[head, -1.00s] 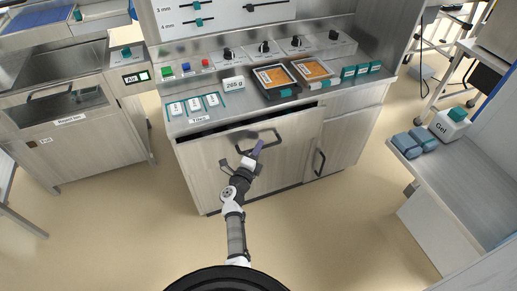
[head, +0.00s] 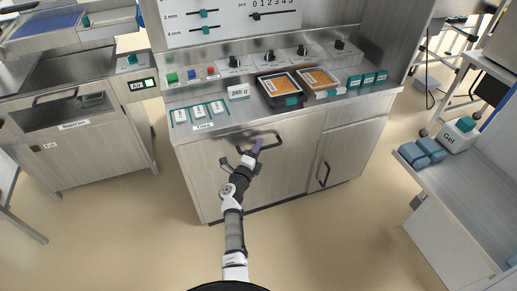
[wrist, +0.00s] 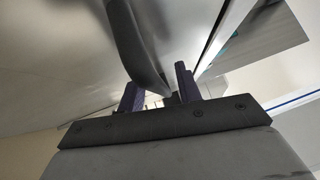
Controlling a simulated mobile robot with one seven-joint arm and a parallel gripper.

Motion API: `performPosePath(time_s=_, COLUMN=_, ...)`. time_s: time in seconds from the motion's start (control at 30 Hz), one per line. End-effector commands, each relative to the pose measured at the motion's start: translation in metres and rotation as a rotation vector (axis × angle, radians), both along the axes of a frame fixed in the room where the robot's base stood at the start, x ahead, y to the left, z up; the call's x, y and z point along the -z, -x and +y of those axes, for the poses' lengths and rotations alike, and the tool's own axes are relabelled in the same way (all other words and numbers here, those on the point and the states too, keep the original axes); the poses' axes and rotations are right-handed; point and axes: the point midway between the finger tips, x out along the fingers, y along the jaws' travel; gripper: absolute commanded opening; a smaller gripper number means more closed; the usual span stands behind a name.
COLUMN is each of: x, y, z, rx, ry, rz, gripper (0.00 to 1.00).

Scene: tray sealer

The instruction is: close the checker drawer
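The checker drawer (head: 215,172) is the wide pale front under the counter at the middle of the head view. Its front looks flush with the cabinet, and no dark gap shows along its top edge. Its dark bar handle (head: 270,136) also shows large in the wrist view (wrist: 135,45). My gripper (head: 257,147) is at the handle, in front of the drawer. In the wrist view its two purple fingers (wrist: 160,92) stand apart, with the handle reaching between them. Light shows between the fingers, so they look open; contact with the handle cannot be told.
A cupboard door (head: 340,158) with its own handle is right of the drawer. Two filled trays (head: 297,88) and a 265 g display (head: 238,92) stand on the counter above. A side table (head: 470,190) with a Gel bottle is at right. The floor in front is clear.

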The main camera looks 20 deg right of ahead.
Motion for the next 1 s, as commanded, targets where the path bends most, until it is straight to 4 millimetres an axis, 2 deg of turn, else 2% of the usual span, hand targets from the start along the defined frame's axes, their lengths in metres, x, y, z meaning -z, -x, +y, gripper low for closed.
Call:
performPosePath(time_s=0.17, x=0.001, y=0.003, z=0.003, rx=0.0, ry=0.001, rz=0.001, gripper=0.34)
performPosePath(time_s=0.27, x=0.003, y=0.011, z=0.011, rx=-0.002, ry=0.001, rz=0.001, gripper=0.34)
performPosePath(time_s=0.7, x=0.016, y=0.079, z=0.075, rx=-0.002, ry=0.0, rz=0.001, gripper=0.34)
performPosePath(time_s=0.83, x=0.017, y=0.091, z=0.087, rx=-0.002, ry=0.0, rz=0.0, gripper=0.34)
performPosePath(time_s=1.0, x=0.018, y=0.099, z=0.093, rx=0.0, ry=-0.001, rz=-0.001, gripper=0.34)
